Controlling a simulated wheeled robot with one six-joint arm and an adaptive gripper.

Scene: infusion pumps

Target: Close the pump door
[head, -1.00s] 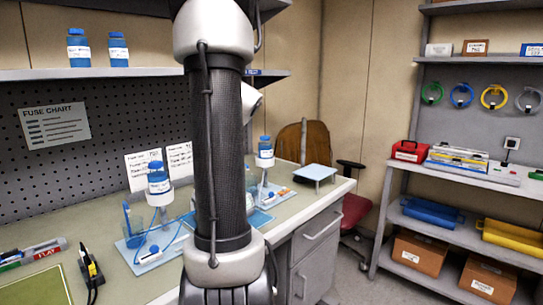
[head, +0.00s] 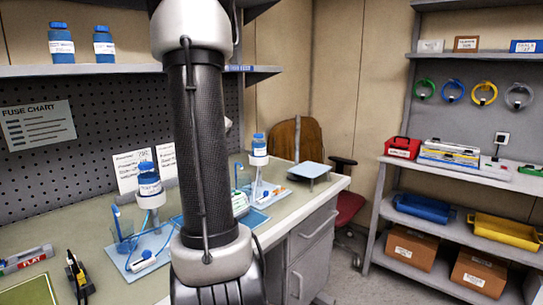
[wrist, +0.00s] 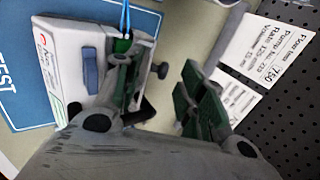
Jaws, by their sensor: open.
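The white pump (wrist: 62,50) shows in the wrist view on a blue mat marked TEST (wrist: 22,100). It has a blue handle-like part (wrist: 90,72), a green spot and a blue tube at its top. My gripper (wrist: 165,72) is open, with green finger pads. One finger overlaps the pump's right side; the other is apart from it, to the right. I cannot tell whether that finger touches the pump, or how far the door stands open. In the head view my arm hides most of the pump's place and my gripper.
Stands with blue bottles rise left (head: 149,185) and right (head: 260,150) of my arm on the bench. Printed cards (head: 135,165) lean at the pegboard, also close to my gripper in the wrist view (wrist: 240,62). A shelf (head: 110,70) overhangs the bench. Shelving (head: 385,205) stands at right.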

